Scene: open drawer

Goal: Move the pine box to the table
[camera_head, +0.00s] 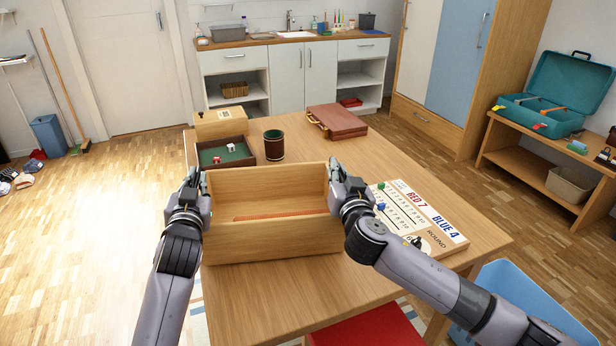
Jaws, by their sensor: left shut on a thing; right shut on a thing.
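The pine box (272,243) is an open, light wooden box in the middle of the view, over the near left part of the wooden table (420,290). A reddish-brown strip shows inside it. My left gripper (196,182) is shut on its left end. My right gripper (340,180) is shut on its right end. The fingertips are partly hidden against the box walls. The box looks level; I cannot tell whether its underside touches the tabletop.
Behind the box stand a dice tray (243,157), a dark cup (274,146), a small wooden box (221,123) and a brown case (337,121). A scoreboard (425,217) lies to the right.

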